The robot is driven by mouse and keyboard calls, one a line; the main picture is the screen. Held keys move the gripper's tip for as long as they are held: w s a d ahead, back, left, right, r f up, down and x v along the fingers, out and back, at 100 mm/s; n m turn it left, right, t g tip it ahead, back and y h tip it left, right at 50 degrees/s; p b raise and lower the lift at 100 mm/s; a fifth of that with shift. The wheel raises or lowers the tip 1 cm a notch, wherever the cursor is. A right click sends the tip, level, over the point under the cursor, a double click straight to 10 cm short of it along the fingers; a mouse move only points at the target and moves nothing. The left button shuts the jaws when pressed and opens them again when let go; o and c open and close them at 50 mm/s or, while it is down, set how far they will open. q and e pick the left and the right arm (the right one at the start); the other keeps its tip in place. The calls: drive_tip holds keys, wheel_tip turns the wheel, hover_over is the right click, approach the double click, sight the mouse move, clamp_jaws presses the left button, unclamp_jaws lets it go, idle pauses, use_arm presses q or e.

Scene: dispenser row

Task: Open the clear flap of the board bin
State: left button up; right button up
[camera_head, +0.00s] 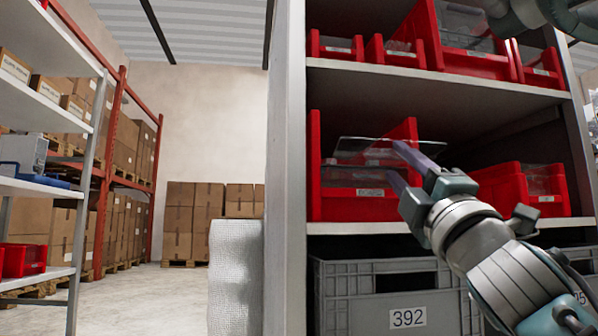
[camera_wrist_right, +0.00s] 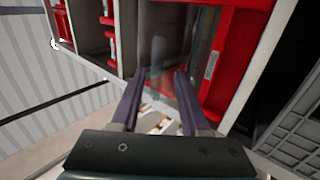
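A red bin (camera_head: 358,205) with a small white label stands on the middle shelf at its left end; the label is too small to read. Its clear flap (camera_head: 362,146) stands out nearly level near the top of the bin, so the flap looks raised. My right gripper (camera_head: 394,160) is in front of the bin, with its two purple fingers apart. The upper finger is at the flap's right part; I cannot tell whether it touches. In the right wrist view the fingers (camera_wrist_right: 160,90) are open, with the red bin (camera_wrist_right: 222,60) just beyond. My left gripper is not in view.
Another red bin (camera_head: 545,192) stands to the right on the same shelf. Several red bins (camera_head: 460,58) fill the shelf above. Grey crates (camera_head: 345,295) stand below, one marked 392. A grey upright (camera_head: 287,180) bounds the rack on the left. The floor (camera_head: 160,300) further left is open.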

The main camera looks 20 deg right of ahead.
drive_tip(key=shift+s, duration=0.1)
drive_tip(key=v, duration=1)
drive_tip(key=shift+c, duration=0.2)
